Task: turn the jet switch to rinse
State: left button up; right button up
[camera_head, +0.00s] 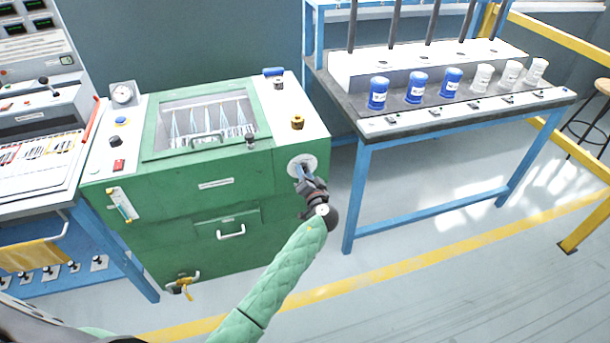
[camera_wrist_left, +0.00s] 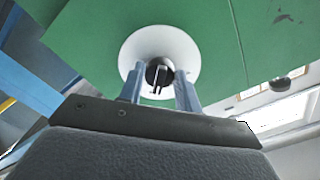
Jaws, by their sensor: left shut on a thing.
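The jet switch is a black knob (camera_wrist_left: 158,72) on a round white plate (camera_wrist_left: 178,45), set in the front of the green machine (camera_head: 160,245). The white plate also shows in the head view (camera_head: 303,160), at the upper right of the machine's front. My left gripper (camera_head: 301,172) reaches the plate from the front. In the wrist view its two blue-grey fingers (camera_wrist_left: 160,80) stand on either side of the knob, shut on it. In the head view the gripper hides the knob. Any labels on the plate are too small to read. My right gripper is out of view.
The machine carries a window with a handle (camera_head: 207,140), a brass knob (camera_head: 297,122), a drawer handle (camera_head: 232,232) and a tap (camera_head: 183,287). A blue-framed bench (camera_head: 365,170) with blue and white jars stands close at right. Open floor lies in front.

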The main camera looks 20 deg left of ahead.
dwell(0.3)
pick_arm(q)
jog(key=o, duration=1)
jog(key=shift+c, duration=0.2)
jog(key=b+v, duration=0.2)
jog(key=v, duration=0.5)
jog(key=shift+s+d, duration=0.25)
jog(key=shift+s, duration=0.05)
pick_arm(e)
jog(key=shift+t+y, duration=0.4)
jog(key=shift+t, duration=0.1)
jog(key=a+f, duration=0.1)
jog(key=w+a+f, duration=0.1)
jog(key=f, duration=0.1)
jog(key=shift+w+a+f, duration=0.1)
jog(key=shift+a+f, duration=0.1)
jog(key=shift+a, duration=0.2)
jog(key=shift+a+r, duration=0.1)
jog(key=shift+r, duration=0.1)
